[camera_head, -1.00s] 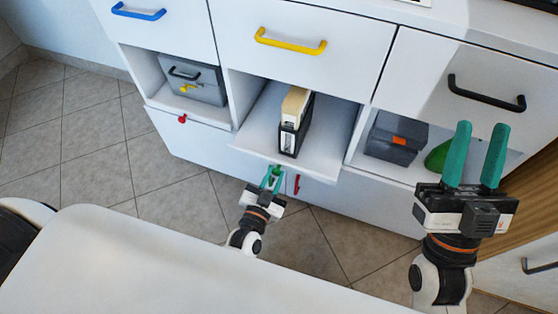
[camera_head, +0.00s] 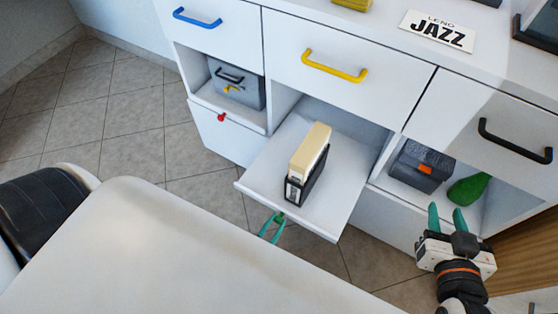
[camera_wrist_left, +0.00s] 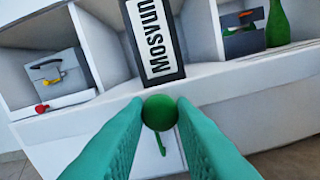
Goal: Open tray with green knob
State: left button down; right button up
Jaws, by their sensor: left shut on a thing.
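The tray (camera_head: 255,184) is a white sliding shelf in the middle compartment, and it stands well out from the cabinet front. Its green knob (camera_wrist_left: 160,112) sits on the front edge, between my left fingertips in the left wrist view. My left gripper (camera_head: 272,226) is shut on the knob; in the head view my base hides most of that arm. A black holder with cream-edged discs (camera_head: 309,160) stands upright on the tray and also shows in the left wrist view (camera_wrist_left: 155,40). My right gripper (camera_head: 447,220) is open and empty at the right, before the right compartment.
A grey box (camera_head: 236,83) stands in the left compartment, above a red knob (camera_head: 221,117). A dark box (camera_head: 422,165) and a green object (camera_head: 468,189) are in the right compartment. Drawers with blue, yellow (camera_head: 335,66) and black handles are above.

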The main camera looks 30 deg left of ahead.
pick_arm(q)
jog(key=shift+s, duration=0.25)
pick_arm(e)
jog(key=shift+s+f, duration=0.1)
jog(key=shift+f, duration=0.15)
pick_arm(q)
jog(key=c, duration=1.2)
grip_release()
jog(key=shift+s, duration=0.3)
jog(key=s+p, duration=0.1)
jog(key=s, duration=1)
jog(key=shift+s+a+p, duration=0.2)
jog(key=shift+p, duration=0.1)
pick_arm(e)
jog(key=s+d+f+g+h, duration=0.1)
jog(key=s+d+f+g, duration=0.1)
jog(key=s+f+g, duration=0.2)
jog(key=shift+f, duration=0.2)
